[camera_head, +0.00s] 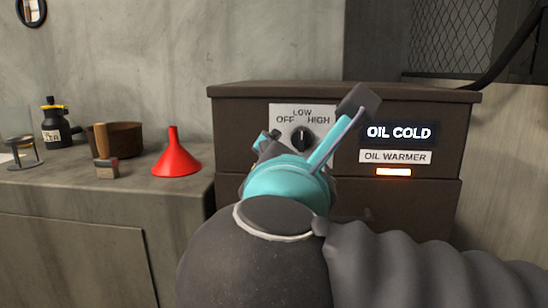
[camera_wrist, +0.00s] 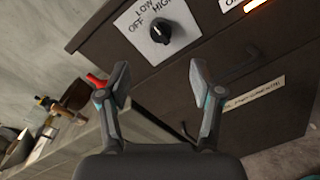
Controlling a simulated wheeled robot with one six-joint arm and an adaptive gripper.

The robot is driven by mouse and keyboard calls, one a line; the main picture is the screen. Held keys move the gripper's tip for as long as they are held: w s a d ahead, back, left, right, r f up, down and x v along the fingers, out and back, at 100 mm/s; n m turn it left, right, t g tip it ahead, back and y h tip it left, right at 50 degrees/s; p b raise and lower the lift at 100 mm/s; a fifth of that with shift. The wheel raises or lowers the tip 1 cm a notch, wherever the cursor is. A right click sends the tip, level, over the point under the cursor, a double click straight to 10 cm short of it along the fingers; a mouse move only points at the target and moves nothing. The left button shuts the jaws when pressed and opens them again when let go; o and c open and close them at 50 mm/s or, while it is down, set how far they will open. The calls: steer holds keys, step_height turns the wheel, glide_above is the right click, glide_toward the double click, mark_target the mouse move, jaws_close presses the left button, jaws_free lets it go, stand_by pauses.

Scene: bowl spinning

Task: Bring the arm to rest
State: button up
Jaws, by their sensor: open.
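My gripper (camera_head: 312,120) is raised in front of a dark brown oil warmer cabinet (camera_head: 235,130), with my arm reaching up from the bottom of the head view. In the wrist view my gripper (camera_wrist: 158,90) has its two fingers spread apart with nothing between them. The cabinet's black knob (camera_head: 300,139) sits on a white plate marked OFF, LOW and HIGH. The knob also shows in the wrist view (camera_wrist: 161,31), beyond the fingertips and apart from them. A display (camera_head: 399,132) reads OIL COLD, and an orange light (camera_head: 393,172) glows under the OIL WARMER label.
On the counter (camera_head: 190,190) at left stand a red funnel (camera_head: 176,156), a brush (camera_head: 105,155), a brown bowl (camera_head: 128,138) and a dark bottle (camera_head: 55,125). A dark cable (camera_head: 510,48) runs at the upper right. The space around my gripper looks free.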

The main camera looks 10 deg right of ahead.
stand_by(0.3)
steer(key=s+a+f+m+g+y+p, duration=0.1)
steer(key=a+f+m+g+y, duration=0.2)
steer(key=f, duration=0.4)
steer(key=s+a+f+m+g+y, duration=0.1)
steer(key=f+m+g, duration=0.1)
steer(key=f+m, duration=0.4)
steer(key=s+a+f+m+g+y+p, duration=0.1)
steer(key=a+f+m+g+y, duration=0.15)
steer(key=f, duration=0.55)
steer(key=s+d+f+m+g+p, duration=0.1)
steer(key=d+f+m+g+p, duration=0.2)
steer(key=d+m, duration=0.7)
steer(key=shift+d+f+m+p, duration=0.5)
steer(key=shift+f+m, duration=0.55)
steer(key=shift+m, duration=0.8)
steer(key=shift+a, duration=0.1)
steer(key=shift+c, duration=0.2)
